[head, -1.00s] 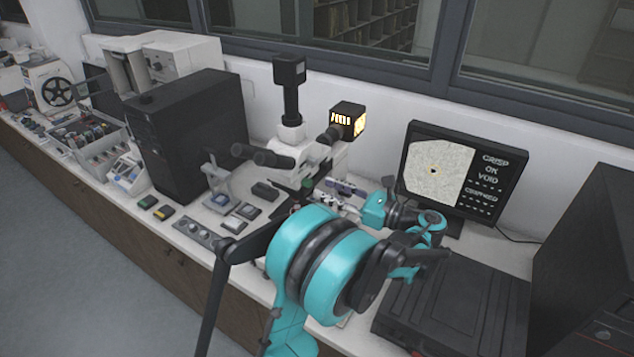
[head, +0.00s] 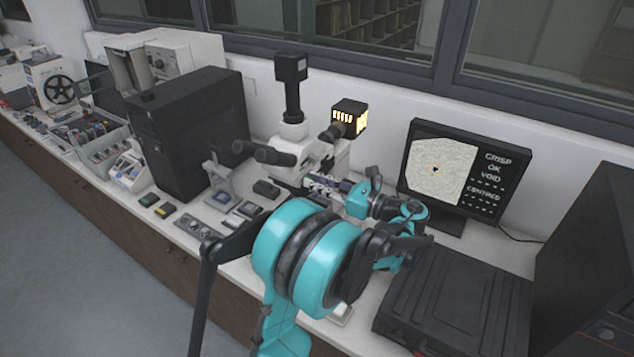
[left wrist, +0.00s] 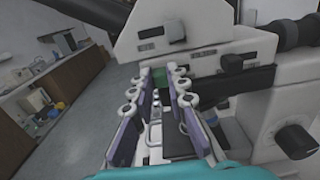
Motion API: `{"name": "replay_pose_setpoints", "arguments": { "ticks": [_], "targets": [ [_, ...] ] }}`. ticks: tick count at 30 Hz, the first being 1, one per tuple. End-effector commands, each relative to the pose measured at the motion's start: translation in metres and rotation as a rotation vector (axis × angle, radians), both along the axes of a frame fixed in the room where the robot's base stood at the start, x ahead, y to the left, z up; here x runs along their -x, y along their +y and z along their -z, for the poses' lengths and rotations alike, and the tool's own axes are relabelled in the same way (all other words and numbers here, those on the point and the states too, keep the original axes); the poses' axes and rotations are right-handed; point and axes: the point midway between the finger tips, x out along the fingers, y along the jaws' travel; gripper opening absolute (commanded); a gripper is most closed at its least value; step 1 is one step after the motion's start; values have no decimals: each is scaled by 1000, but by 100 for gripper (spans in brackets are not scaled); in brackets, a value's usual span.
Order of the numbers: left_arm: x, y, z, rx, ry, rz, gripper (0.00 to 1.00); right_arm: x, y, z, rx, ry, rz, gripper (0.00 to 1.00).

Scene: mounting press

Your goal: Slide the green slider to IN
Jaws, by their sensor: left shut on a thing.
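The green slider (left wrist: 160,76) shows as a small green block between the far ends of my left gripper's fingers in the left wrist view, below the white microscope head. My left gripper (left wrist: 158,92), with purple finger pads, is shut on it; the fingers partly hide the contact. In the head view my left gripper (head: 325,184) is at the front of the white microscope (head: 290,150), below its eyepieces, and the slider is hidden there. An IN marking cannot be read in either view. My right gripper is not in view.
A monitor (head: 440,170) right of the microscope shows a pale specimen with a dark spot, and text including CRISP, OK, VOID and CENTRED. A black ribbed case (head: 455,300) lies at the front right. A black tower (head: 195,130) stands on the left. Small items lie between.

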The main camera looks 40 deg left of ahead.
Motion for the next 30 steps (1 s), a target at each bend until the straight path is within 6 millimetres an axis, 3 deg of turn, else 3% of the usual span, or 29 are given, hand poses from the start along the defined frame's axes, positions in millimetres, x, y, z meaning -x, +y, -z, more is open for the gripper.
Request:
{"name": "replay_pose_setpoints", "arguments": {
  "ticks": [7, 15, 16, 18, 30],
  "targets": [
    [-31, 4, 0, -1, 0, 0, 0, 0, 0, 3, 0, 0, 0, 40],
    [-34, 4, -1, -2, -1, 4, 0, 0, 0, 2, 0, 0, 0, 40],
    [-35, 4, -1, -2, -1, 4, 20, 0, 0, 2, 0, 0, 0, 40],
    [-34, 4, -1, -2, 0, 4, 36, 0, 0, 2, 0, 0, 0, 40],
    [-35, -4, 0, -1, 0, 4, 36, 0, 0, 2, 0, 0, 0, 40]
  ]
}}
